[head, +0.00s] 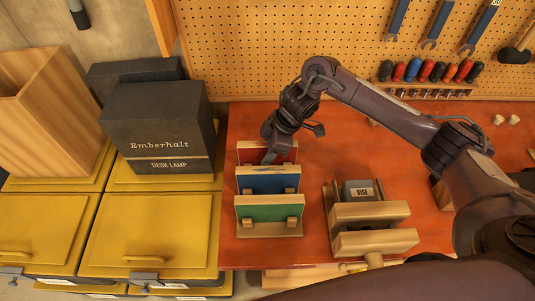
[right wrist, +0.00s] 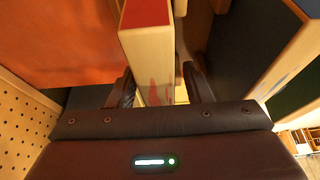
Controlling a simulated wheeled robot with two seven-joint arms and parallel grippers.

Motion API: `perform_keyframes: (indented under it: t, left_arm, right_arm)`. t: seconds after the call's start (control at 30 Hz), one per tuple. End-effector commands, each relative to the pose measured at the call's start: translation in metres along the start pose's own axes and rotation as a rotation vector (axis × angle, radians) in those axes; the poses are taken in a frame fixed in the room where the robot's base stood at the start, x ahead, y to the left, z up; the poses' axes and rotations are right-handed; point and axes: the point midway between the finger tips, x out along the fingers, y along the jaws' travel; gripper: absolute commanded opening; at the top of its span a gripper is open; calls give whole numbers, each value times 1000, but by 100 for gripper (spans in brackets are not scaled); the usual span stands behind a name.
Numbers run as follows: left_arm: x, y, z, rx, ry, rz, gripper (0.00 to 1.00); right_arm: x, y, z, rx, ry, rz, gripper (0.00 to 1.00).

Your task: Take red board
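The red board (head: 257,153) stands upright at the back of a wooden rack (head: 268,235), behind a blue board (head: 267,182) and a green board (head: 269,210). My right gripper (head: 268,152) reaches down to the red board from above and partly hides it. In the right wrist view, the red board (right wrist: 148,40) shows its pale edge between the two fingers of my right gripper (right wrist: 163,85). A gap shows between the board and the right finger, so the gripper looks open around it. The blue board (right wrist: 245,45) is close on the right. My left gripper is not in view.
A wooden vise (head: 372,240) stands right of the rack on the orange bench (head: 320,160). A dark desk lamp box (head: 158,130) sits on yellow-lidded bins (head: 150,235) at left. A pegboard (head: 270,50) with tools is behind.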

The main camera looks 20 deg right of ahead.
Motion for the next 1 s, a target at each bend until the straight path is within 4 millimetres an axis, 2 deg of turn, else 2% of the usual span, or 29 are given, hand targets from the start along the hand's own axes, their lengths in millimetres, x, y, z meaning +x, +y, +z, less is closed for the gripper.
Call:
perform_keyframes:
  t: [0.03, 0.33, 0.77, 0.87, 1.0]
  left_arm:
    - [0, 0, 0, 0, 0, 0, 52]
    - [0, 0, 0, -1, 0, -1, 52]
    - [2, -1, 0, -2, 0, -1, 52]
    - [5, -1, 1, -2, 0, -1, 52]
    - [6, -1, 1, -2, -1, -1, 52]
  right_arm:
    - [0, 0, 0, 0, 0, 0, 38]
    - [0, 0, 0, 0, 0, 0, 0]
    - [-6, 1, -3, -2, 2, 1, 0]
    - [-15, 1, -7, -3, 3, 3, 0]
    - [-38, 2, -16, -5, 2, 7, 0]
